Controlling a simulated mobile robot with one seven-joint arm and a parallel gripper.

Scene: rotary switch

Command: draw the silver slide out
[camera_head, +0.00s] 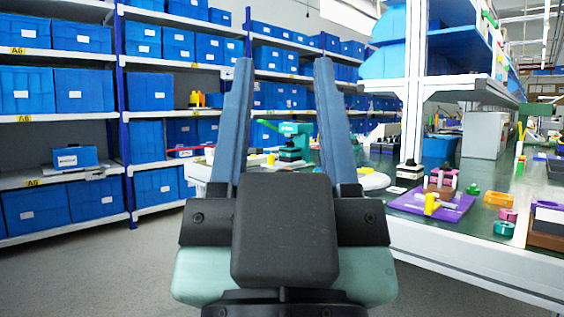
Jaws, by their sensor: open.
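My gripper (283,64) is in the middle of the head view, its two blue-grey fingers pointing up and away, spread wide with nothing between them. I cannot pick out a silver slide for certain in this view. A green device (293,141) with a dark base shows between and behind the fingers on the far part of the workbench. The right finger is close to its right edge in the picture, but the device lies well beyond it. My gripper's body hides part of the bench edge.
A workbench (392,160) with a dark green top runs along the right. Shelves of blue bins (92,199) stand left; grey floor (95,275) is clear.

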